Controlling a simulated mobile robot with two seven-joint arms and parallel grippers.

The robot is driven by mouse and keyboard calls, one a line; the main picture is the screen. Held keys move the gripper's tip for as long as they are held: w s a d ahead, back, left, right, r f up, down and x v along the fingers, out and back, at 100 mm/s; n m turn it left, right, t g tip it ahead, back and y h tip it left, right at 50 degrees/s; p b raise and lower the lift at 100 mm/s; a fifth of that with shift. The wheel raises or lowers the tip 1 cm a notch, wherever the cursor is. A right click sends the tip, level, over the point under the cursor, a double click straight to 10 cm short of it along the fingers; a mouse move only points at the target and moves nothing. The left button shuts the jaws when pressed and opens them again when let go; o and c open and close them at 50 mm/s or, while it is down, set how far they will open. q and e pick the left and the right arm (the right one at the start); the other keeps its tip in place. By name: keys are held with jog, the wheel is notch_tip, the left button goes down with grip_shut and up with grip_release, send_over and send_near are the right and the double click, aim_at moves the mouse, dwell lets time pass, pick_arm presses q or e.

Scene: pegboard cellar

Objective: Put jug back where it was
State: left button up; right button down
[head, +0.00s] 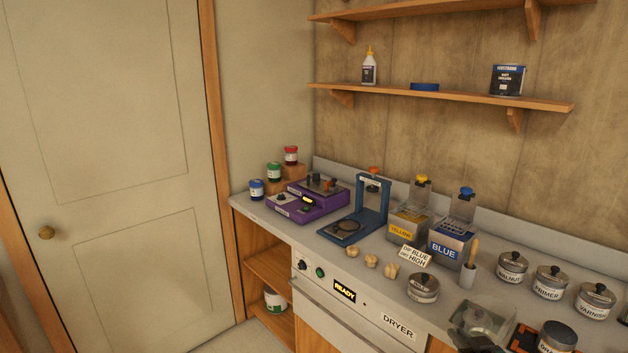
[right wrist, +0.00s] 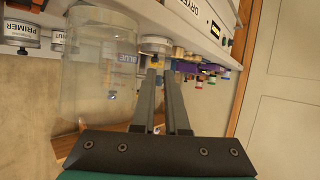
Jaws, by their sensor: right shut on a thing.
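A clear, see-through jug (head: 487,312) shows at the lower right of the head view, over the worktop. My right gripper (head: 466,338) is at its near side, dark and partly cut off by the bottom edge. In the right wrist view the jug (right wrist: 92,75) fills the left side, beside my two fingers (right wrist: 160,75). The right gripper is shut on the jug, but the exact grip is hard to make out. I cannot tell whether the jug touches the worktop. My left gripper is out of view.
Lidded tins labelled walnut (head: 512,268), primer (head: 549,284) and varnish (head: 595,302) stand right of the jug. Yellow (head: 405,226) and blue (head: 449,246) containers stand behind. An orange-and-black item (head: 523,338) lies close by.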

jog(key=s+a+r+n+y+b, duration=0.15)
jog(key=a+r+b, duration=0.55)
jog(key=a+r, duration=0.95)
pick_arm(q)
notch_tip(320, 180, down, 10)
jog(key=b, duration=0.2)
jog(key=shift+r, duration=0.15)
jog(key=shift+b, duration=0.3)
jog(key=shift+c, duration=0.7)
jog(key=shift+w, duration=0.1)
pick_arm(e)
jog(key=s+a+r, duration=0.1)
jog(key=s+r, duration=0.3)
jog(key=s, duration=0.2)
jog(key=shift+s+a+m, duration=0.3)
jog(key=shift+s+m, duration=0.05)
jog(key=shift+s, duration=0.05)
